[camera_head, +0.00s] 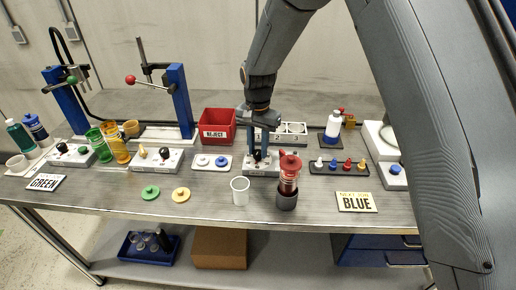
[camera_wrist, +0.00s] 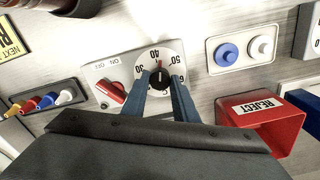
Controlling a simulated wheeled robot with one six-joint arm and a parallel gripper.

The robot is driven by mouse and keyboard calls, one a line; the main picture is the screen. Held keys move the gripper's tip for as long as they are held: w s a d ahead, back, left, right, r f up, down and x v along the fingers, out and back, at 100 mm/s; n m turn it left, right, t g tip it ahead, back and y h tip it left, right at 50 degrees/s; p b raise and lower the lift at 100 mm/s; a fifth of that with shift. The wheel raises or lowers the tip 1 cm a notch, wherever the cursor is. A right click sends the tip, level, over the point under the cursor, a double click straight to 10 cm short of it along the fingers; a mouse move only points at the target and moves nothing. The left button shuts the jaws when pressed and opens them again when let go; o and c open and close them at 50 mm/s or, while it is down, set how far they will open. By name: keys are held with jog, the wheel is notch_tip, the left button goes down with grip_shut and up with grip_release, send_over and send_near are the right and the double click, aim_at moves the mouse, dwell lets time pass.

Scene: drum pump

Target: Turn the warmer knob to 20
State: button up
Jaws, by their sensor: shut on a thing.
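The warmer knob (camera_wrist: 160,79) is black and sits on a white dial plate (camera_wrist: 172,49) in the wrist view. Numbers from 30 to 60 show around it; the lower part of the scale is hidden by my gripper. A thin reddish mark at the knob's top edge points near 40, slightly toward 50. My gripper (camera_wrist: 163,88) is shut on the knob, one blue-grey finger on each side. In the head view, my gripper (camera_head: 258,148) reaches down onto the warmer's control box (camera_head: 262,170) at the table's middle.
A red ON/OFF switch (camera_wrist: 110,92) lies beside the dial. The red reject bin (camera_head: 217,126) stands behind left. A clear cup (camera_head: 240,191) and a red-topped pump in a dark holder (camera_head: 287,199) stand close in front. A rack of coloured pegs (camera_head: 339,168) is to the right.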

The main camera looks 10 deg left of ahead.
jog(key=n+b, duration=0.1)
jog(key=n, duration=0.5)
jog(key=shift+n, duration=0.4)
jog(key=n+b, duration=0.1)
jog(key=n, duration=0.2)
jog(key=shift+n, duration=0.3)
jog(key=n, duration=0.3)
jog(key=shift+n+b, duration=0.3)
jog(key=n+b, duration=0.1)
jog(key=n, duration=0.5)
jog(key=n+b, duration=0.1)
jog(key=n, duration=0.5)
jog(key=shift+n, duration=0.4)
jog(key=o, duration=1.1)
jog(key=shift+c, duration=0.2)
